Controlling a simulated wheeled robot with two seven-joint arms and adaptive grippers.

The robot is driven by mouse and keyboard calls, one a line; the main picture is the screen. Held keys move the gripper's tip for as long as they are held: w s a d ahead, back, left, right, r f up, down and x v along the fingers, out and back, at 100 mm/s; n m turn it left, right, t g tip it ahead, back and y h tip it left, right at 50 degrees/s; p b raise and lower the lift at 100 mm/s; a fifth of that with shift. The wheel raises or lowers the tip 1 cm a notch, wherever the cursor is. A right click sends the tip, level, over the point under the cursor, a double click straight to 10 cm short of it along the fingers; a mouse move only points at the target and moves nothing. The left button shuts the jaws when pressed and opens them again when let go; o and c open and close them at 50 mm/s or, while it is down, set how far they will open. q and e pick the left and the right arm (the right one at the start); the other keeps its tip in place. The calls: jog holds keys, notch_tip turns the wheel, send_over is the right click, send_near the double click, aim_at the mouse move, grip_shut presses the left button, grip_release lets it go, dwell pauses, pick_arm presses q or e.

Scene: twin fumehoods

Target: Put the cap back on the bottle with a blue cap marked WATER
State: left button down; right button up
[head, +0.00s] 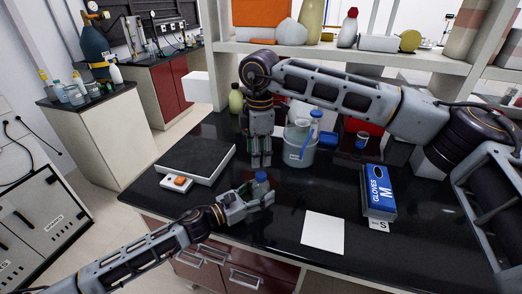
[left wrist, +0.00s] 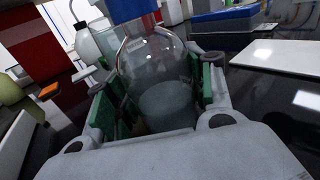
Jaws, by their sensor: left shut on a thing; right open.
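The bottle (left wrist: 155,75) is clear round glass with pale liquid. My left gripper (head: 258,197) is shut around its body and holds it roughly upright over the front of the black bench. A blue cap (head: 261,176) shows at the bottle's top, and its lower edge shows in the left wrist view (left wrist: 128,8).
A bucket (head: 300,153) with bottles stands behind right. A blue glove box (head: 378,191) and white sheet (head: 323,233) lie to the right. A shelf (head: 340,53) spans the back.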

jog(key=n, duration=0.4)
jog(key=shift+r+n, duration=0.15)
jog(key=shift+n, duration=0.25)
jog(key=n, duration=0.4)
jog(key=shift+r+n, duration=0.1)
jog(key=shift+n, duration=0.3)
jog(key=n, duration=0.5)
jog(key=shift+d, duration=0.15)
jog(key=n, duration=0.9)
jog(key=shift+s+d+n, duration=0.1)
jog(key=shift+n, duration=0.3)
jog(key=n, duration=0.4)
jog(key=shift+n, duration=0.4)
jog(key=n, duration=0.4)
jog(key=shift+d+n, duration=0.1)
jog(key=shift+n, duration=0.3)
jog(key=n, duration=0.4)
jog(key=shift+n, duration=0.4)
